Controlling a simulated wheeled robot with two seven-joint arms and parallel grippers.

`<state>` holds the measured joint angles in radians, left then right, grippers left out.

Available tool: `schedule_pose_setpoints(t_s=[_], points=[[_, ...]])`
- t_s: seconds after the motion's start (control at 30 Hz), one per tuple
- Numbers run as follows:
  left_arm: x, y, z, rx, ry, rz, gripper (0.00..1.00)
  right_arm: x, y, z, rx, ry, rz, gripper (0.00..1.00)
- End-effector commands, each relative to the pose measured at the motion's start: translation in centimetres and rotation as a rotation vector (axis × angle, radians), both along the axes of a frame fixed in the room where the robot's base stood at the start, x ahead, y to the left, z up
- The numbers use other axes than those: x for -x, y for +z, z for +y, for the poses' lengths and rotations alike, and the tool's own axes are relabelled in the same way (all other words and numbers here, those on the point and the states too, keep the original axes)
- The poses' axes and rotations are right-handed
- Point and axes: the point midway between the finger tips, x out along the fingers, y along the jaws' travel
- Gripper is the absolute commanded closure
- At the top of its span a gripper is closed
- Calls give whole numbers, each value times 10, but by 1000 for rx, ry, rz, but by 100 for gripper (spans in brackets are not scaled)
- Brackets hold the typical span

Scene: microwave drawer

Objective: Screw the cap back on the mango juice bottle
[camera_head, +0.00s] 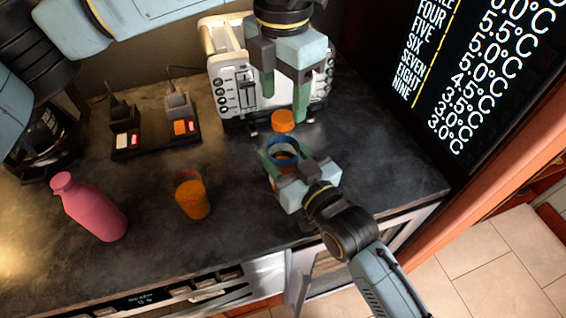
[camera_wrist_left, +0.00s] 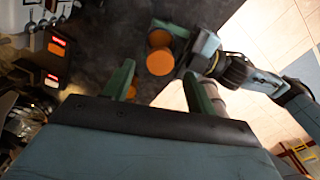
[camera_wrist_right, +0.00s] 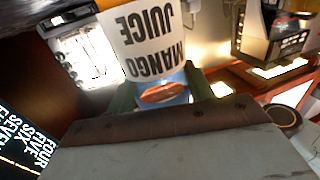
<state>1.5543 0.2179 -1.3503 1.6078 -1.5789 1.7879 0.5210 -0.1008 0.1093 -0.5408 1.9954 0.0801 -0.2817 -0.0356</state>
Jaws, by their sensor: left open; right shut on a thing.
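The round orange cap (camera_head: 283,121) is just below my left gripper (camera_head: 285,105) in the head view, near the toaster. I cannot tell whether it touches the counter. The left gripper points down, open and empty. My right gripper (camera_head: 285,168) is shut on the mango juice bottle (camera_head: 284,153), whose blue ring and orange middle show. Its white label reads MANGO JUICE, upside down in the right wrist view (camera_wrist_right: 148,40). The cap sits beyond the bottle, apart from it in the picture. In the left wrist view, round orange shapes overlap beside the right gripper (camera_wrist_left: 188,58).
A pink bottle (camera_head: 92,208) and an orange glass (camera_head: 192,195) stand on the dark counter (camera_head: 150,190) to the left. A white toaster (camera_head: 240,85) and a power strip (camera_head: 155,138) are at the back. A black display panel (camera_head: 430,60) is at the right.

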Motion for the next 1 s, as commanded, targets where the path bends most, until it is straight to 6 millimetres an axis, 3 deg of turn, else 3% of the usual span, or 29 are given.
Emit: schedule_pose_setpoints(t_s=[0.2, 0.4, 0.8, 0.83, 1.0], points=[[0, 49, -1, 0, 0, -4, 43, 0, 0, 0, 0, 0, 0, 100], [0, 78, 0, 0, 0, -1, 43, 0, 0, 0, 0, 0, 0, 100], [0, 86, 0, -1, -1, -1, 43, 0, 0, 0, 0, 0, 0, 100], [0, 86, 0, -1, -1, -1, 43, 0, 0, 0, 0, 0, 0, 46], [0, 86, 0, 0, -1, 0, 43, 0, 0, 0, 0, 0, 0, 24]])
